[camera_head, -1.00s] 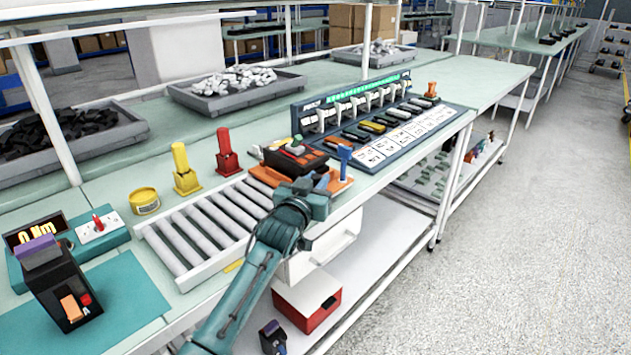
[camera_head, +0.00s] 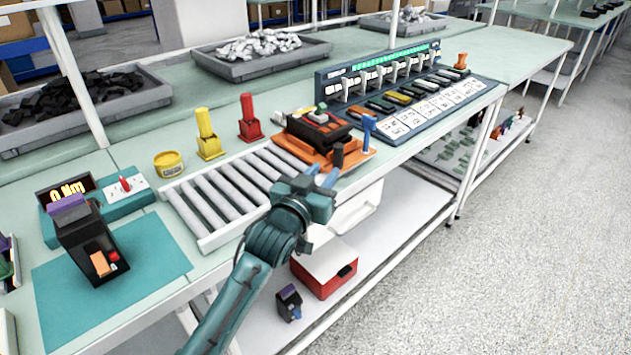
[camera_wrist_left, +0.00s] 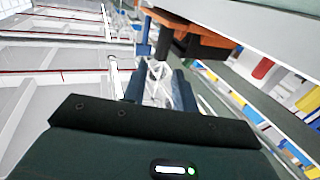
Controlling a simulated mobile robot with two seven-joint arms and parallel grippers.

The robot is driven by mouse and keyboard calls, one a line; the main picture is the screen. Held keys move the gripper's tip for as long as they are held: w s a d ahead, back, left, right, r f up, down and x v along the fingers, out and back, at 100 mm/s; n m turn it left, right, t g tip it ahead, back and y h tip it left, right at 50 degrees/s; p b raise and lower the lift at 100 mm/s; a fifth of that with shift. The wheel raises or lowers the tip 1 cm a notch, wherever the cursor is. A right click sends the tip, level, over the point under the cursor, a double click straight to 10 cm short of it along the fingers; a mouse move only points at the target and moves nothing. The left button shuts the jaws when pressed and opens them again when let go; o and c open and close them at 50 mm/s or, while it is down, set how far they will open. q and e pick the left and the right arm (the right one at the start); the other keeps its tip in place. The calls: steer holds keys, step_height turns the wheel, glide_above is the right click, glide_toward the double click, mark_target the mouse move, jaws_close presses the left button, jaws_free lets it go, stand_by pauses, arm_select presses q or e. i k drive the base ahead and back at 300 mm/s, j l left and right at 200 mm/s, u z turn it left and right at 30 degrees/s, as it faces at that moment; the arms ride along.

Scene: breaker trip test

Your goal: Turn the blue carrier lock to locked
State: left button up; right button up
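The blue carrier lock (camera_head: 368,130) is a small upright T-shaped handle at the right front of the orange carrier (camera_head: 357,159). The carrier holds a black and red breaker unit (camera_head: 318,128) and sits at the end of the roller track. A blue post shows in the left wrist view (camera_wrist_left: 143,42), beside the carrier's orange underside (camera_wrist_left: 205,34). My left gripper (camera_head: 322,176) is at the bench's front edge, left of and below the lock, apart from it. Its two fingers (camera_wrist_left: 158,88) stand apart with nothing between them. My right gripper is not in view.
The roller track (camera_head: 228,190) lies left of the carrier. A labelled breaker panel (camera_head: 410,95) stands to its right. Yellow (camera_head: 208,140) and red (camera_head: 250,122) holders stand behind the track. A red and white box (camera_head: 322,272) is on the shelf below.

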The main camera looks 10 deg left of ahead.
mark_target(369, 122)
steer(key=k, duration=1)
